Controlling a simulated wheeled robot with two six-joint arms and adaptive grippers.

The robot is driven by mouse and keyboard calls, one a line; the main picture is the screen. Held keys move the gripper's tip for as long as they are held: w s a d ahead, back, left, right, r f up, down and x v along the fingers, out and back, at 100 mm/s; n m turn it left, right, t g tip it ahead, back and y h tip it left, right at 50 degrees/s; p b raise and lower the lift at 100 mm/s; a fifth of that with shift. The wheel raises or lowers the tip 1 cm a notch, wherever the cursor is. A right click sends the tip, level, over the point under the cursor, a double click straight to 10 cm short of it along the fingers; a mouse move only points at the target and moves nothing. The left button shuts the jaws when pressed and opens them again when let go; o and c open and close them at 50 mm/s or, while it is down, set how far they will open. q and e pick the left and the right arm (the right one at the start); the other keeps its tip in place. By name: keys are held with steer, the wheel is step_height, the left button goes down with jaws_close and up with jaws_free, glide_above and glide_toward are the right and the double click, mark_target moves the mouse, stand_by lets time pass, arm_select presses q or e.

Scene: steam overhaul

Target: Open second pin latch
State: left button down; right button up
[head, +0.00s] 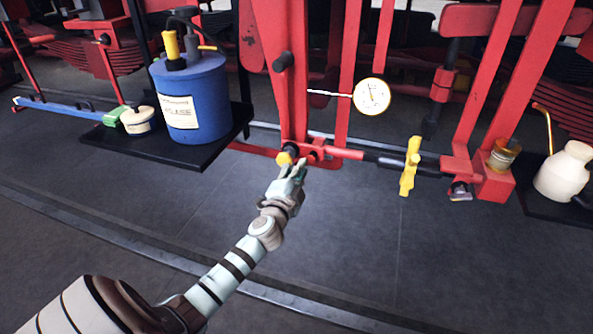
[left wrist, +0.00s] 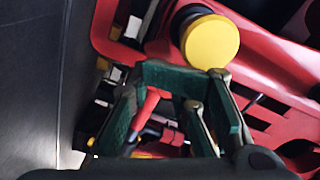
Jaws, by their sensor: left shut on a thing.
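A round yellow knob (head: 284,158) on a dark stem sits at the foot of a red upright post (head: 290,90) in the head view. It shows large in the left wrist view (left wrist: 212,42), seen nearly face-on. My left gripper (head: 294,170) reaches up to it from below; in the left wrist view its green fingers (left wrist: 206,78) come together at the knob's lower edge. The gripper looks shut on the knob, though the exact contact is hard to see. A red rod (left wrist: 146,108) shows between the finger links. My right gripper is not in view.
A red and dark bar (head: 345,154) runs right from the post to a yellow handle (head: 410,165). A dial gauge (head: 372,96) hangs above. A blue canister (head: 190,98) stands on a black shelf to the left. A cream oil can (head: 564,172) is far right. The floor below is clear.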

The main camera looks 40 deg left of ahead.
arm_select(q)
steer(key=shift+w+d+f+b, duration=0.15)
steer(key=shift+d+f+b, duration=0.15)
steer(key=shift+d+b, duration=0.1)
steer(key=shift+w+d+f, duration=0.2)
steer(key=shift+d+f, duration=0.05)
steer(key=shift+d, duration=0.25)
steer(key=shift+d, duration=0.1)
steer(key=shift+w+d+f+b, duration=0.25)
steer(key=shift+d+b, duration=0.1)
steer(key=shift+d, duration=0.25)
